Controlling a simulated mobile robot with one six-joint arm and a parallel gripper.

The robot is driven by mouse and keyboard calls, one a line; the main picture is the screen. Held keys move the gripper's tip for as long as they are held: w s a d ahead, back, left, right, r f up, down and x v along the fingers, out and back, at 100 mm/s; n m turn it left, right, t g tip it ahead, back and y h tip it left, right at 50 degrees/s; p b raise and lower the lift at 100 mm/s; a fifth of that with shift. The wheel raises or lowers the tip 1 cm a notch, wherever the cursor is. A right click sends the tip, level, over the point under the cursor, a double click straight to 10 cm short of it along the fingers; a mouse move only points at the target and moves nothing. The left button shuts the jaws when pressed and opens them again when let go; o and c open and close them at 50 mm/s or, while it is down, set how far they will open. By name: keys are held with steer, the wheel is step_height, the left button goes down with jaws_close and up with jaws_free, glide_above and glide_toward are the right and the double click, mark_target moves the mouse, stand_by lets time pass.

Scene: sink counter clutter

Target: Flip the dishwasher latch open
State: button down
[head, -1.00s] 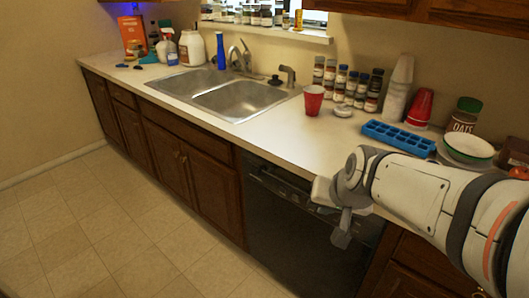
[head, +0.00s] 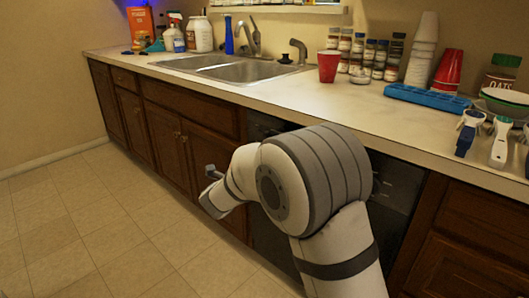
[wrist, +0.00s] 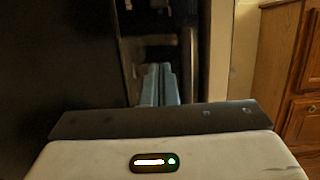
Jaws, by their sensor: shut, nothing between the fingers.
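The black dishwasher (head: 395,190) is set under the counter, and my arm covers much of its front in the head view. My gripper (head: 210,172) is in front of the cabinets at the left of my arm. In the wrist view my gripper (wrist: 158,70) is shut, its two pale fingers together and empty. I cannot make out the latch clearly in either view, nor tell whether the fingertips touch anything.
Brown wooden cabinets (head: 170,130) flank the dishwasher. The counter (head: 330,105) holds a red cup (head: 328,66), several spice jars, stacked cups and a blue ice tray (head: 428,97) toward the back. The tiled floor (head: 100,225) at the left is clear.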

stand_by(0.3)
steer(key=w+b, duration=0.3)
steer(key=w, duration=0.8)
steer(key=shift+w+d, duration=0.3)
steer(key=shift+d, duration=0.15)
